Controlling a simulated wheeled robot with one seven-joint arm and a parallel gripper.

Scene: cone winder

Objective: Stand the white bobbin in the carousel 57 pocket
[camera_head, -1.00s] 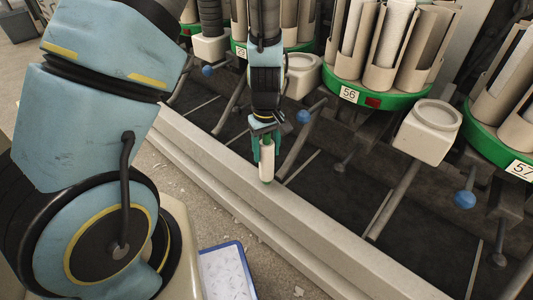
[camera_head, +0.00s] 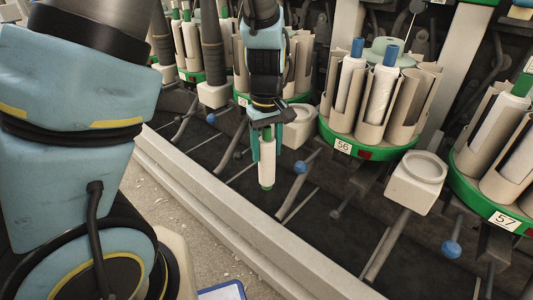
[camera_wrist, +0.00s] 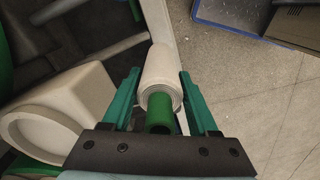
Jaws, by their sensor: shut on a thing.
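My gripper (camera_head: 267,143) is shut on the white bobbin (camera_head: 267,163), which hangs roughly upright with green tube ends showing at its top and bottom. In the wrist view the white bobbin (camera_wrist: 160,72) sits between the two green fingers (camera_wrist: 160,95). The carousel with the 57 label (camera_head: 505,221) is at the right edge of the head view, well to the right of my gripper. Its green rim (camera_head: 470,195) carries several beige pockets, and a white bobbin with a green top (camera_head: 510,120) stands in one. The right part of this carousel is cut off.
Carousel 56 (camera_head: 352,149) stands between my gripper and carousel 57, with blue-topped bobbins in its pockets. A cream block with a round cup (camera_head: 418,180) and blue knobs (camera_head: 451,250) stick out in front. A pale rail (camera_head: 230,215) runs along the machine's foot.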

